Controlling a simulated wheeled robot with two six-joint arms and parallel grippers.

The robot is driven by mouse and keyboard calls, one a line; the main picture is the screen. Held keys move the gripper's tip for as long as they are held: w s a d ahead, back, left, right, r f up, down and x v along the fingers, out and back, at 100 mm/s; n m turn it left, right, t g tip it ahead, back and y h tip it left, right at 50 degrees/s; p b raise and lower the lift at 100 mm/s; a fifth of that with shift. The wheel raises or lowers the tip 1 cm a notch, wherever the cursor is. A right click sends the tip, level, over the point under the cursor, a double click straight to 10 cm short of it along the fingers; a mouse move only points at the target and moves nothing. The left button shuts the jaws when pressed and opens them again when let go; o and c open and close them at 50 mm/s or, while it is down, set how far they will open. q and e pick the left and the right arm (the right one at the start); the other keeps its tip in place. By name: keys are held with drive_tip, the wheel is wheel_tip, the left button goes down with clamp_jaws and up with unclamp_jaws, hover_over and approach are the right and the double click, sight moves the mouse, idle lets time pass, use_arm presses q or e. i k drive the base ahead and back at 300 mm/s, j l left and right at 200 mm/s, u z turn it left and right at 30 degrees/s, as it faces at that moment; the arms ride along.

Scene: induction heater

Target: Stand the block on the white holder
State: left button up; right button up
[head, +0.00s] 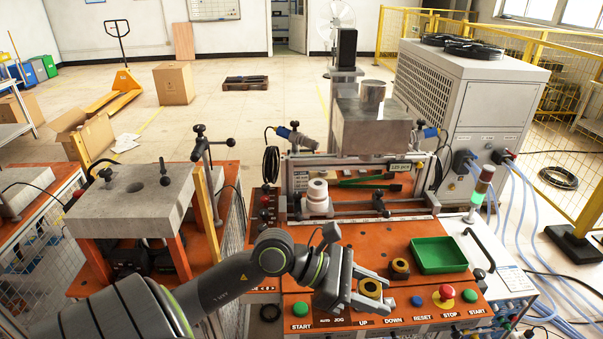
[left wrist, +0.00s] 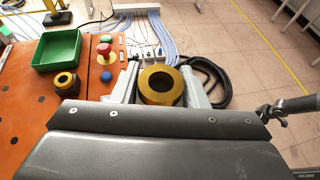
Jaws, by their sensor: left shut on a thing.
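A gold and black ring-shaped block (head: 370,287) is held between the fingers of my left gripper (head: 374,297), above the front edge of the orange bench. The block also shows in the left wrist view (left wrist: 147,92), between the two pale fingers (left wrist: 160,88), with its round hole facing the camera. The white holder (head: 317,198) stands upright at the back left of the bench, apart from the gripper, and nothing stands on it. A second gold and black block (head: 400,268) sits on the bench left of the green tray. My right gripper is not in view.
The green tray (head: 438,254) is empty; it shows in the left wrist view too (left wrist: 57,48). A red stop knob (head: 446,292) and several buttons line the front panel. The press fixture (head: 372,130) rises behind the holder. Bench between gripper and holder looks mostly clear.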

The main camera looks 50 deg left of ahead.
sight(318, 183)
drive_tip(key=k+u, duration=0.1)
drive_tip(key=u, duration=1.1)
drive_tip(key=i+l+u, duration=0.15)
drive_tip(key=u, duration=0.2)
drive_tip(key=l+u, duration=0.35)
drive_tip(key=i+l+u, duration=0.1)
drive_tip(key=l+u, duration=0.3)
drive_tip(key=i+l, duration=0.1)
drive_tip(key=l, duration=1.8)
drive_tip(key=i+l, duration=0.15)
drive_tip(key=l, duration=0.8)
